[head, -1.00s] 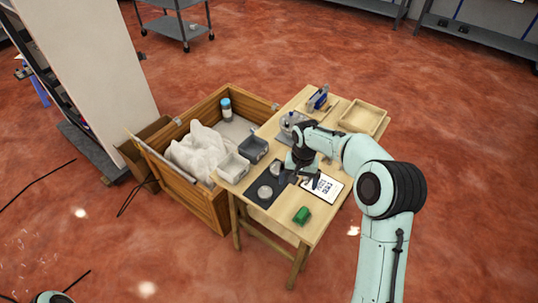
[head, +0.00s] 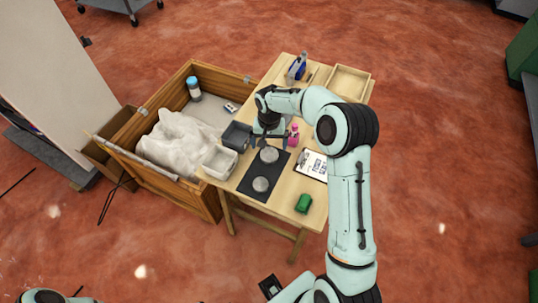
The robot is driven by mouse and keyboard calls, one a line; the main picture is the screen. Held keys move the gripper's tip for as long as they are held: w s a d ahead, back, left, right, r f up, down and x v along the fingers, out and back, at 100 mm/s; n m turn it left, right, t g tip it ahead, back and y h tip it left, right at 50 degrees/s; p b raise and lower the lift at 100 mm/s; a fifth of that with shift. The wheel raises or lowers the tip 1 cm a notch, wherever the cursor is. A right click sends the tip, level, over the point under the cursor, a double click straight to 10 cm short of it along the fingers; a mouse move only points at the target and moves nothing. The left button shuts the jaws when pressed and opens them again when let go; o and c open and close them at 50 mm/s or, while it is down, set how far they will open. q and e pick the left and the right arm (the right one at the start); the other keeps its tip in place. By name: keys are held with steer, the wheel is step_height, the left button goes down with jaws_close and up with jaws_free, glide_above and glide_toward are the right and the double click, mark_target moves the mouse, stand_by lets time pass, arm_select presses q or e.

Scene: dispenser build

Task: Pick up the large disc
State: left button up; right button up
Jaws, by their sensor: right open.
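Two round grey discs lie on a black mat (head: 247,183) on the wooden table: a far disc (head: 269,155) and a near disc (head: 261,184). They look close in size, so I cannot tell surely which is the large one. My right gripper (head: 268,143) is open and points down just beyond the far disc, at the far end of the mat. Its fingers are spread and nothing shows between them. Whether it touches the disc is unclear.
A light grey bin (head: 219,163) and dark grey bin (head: 237,135) stand left of the mat. A clipboard (head: 314,167), green object (head: 303,203) and pink bottle-like object (head: 293,136) are to the right. A wooden tray (head: 347,84) is at the back. A wooden crate (head: 197,199) adjoins the table.

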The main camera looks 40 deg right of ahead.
mark_target(269, 154)
steer(key=shift+f, duration=2.8)
steer(key=shift+s, duration=0.1)
steer(key=shift+c, duration=0.3)
steer(key=shift+r, duration=0.1)
steer(key=c, duration=1.5)
